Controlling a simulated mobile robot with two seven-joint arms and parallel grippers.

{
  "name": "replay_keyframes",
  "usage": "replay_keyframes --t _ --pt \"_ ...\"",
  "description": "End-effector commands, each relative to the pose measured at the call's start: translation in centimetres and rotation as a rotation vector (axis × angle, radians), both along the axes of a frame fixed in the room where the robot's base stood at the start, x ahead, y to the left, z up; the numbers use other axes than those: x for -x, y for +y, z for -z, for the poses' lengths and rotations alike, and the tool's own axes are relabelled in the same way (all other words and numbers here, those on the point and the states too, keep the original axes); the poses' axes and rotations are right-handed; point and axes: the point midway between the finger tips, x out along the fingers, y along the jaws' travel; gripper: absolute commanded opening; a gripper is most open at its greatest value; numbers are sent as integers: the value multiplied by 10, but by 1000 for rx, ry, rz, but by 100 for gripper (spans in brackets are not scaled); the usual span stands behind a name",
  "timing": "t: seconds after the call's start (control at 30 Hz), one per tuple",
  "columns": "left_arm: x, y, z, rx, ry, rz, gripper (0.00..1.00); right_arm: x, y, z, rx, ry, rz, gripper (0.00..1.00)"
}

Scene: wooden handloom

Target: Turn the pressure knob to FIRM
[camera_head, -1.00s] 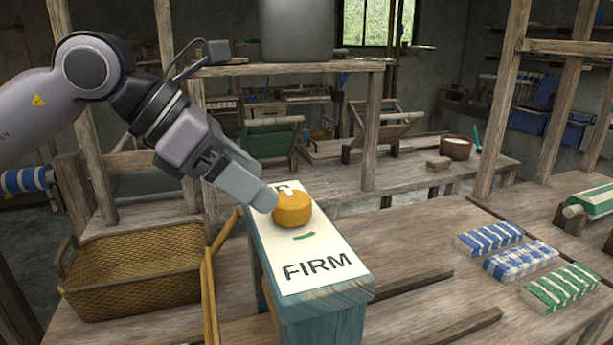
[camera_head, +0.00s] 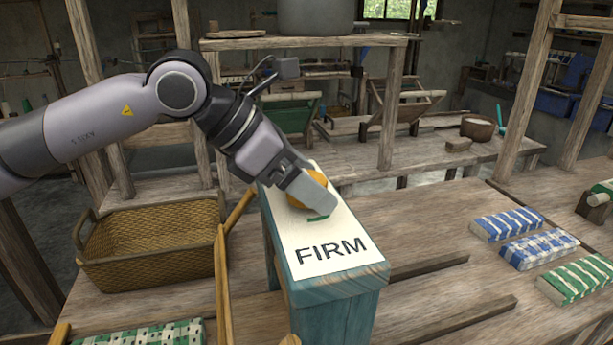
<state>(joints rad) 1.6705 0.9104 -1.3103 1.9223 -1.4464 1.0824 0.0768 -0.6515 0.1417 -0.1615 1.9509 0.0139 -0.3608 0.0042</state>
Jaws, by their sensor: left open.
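The round orange pressure knob (camera_head: 299,201) sits on a white card (camera_head: 290,235) on top of a teal wooden post (camera_head: 340,285). The word FIRM is printed at the card's near end, and a short green mark lies just in front of the knob. My left gripper (camera_head: 318,196) is open and comes down over the knob from the upper left. Its near finger covers much of the knob, so the knob's white pointer is hidden. I cannot tell whether the fingers touch the knob. My right gripper is not in view.
A wicker basket (camera_head: 150,248) stands left of the post, with wooden sticks (camera_head: 222,285) between them. Blue and green checked cloth bundles (camera_head: 538,248) lie on the table at the right. Wooden loom uprights (camera_head: 522,90) rise behind. The table right of the post has low slats.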

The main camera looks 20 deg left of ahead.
Motion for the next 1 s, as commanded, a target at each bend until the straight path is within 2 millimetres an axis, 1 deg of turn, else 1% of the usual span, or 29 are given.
replay_keyframes --t 0.07,0.17,0.2,0.23,0.47,0.67,0.87,1.0 --pt "0 0 0 0 0 0 82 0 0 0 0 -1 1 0" --pt "0 0 0 0 0 0 53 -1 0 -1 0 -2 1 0" --pt "0 0 0 0 1 1 40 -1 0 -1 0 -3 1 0" --pt "0 0 0 0 1 1 31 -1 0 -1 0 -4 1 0" --pt "0 0 0 1 1 8 31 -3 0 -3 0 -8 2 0" --pt "0 0 -1 3 3 68 31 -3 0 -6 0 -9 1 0" --pt "-1 0 -1 5 4 200 31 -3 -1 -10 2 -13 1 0" --pt "-1 -1 -2 7 5 325 31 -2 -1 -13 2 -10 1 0"
